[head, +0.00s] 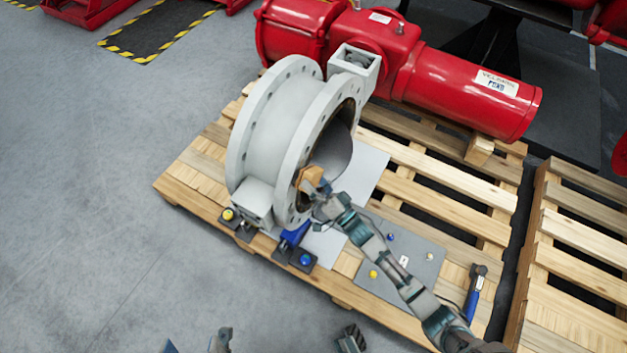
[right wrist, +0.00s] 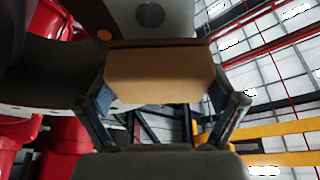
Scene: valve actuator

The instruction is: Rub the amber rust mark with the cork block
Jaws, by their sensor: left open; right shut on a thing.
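The cork block (head: 311,174) is in my right gripper (head: 320,188), at the near face of the grey valve body's flange (head: 292,160). In the right wrist view the tan cork block (right wrist: 160,78) sits between both fingers of the right gripper (right wrist: 160,98). Its far edge is against or very close to the grey flange (right wrist: 185,18); I cannot tell if they touch. My left gripper (head: 196,342) is open and empty at the bottom edge, mostly cut off.
The valve stands on a wooden pallet (head: 418,190) with a red actuator (head: 440,85) behind it. Blue and black supports (head: 295,238) stand at its base. A grey panel with coloured knobs (head: 405,262) and a blue-handled tool (head: 474,292) lie right. Floor at left is clear.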

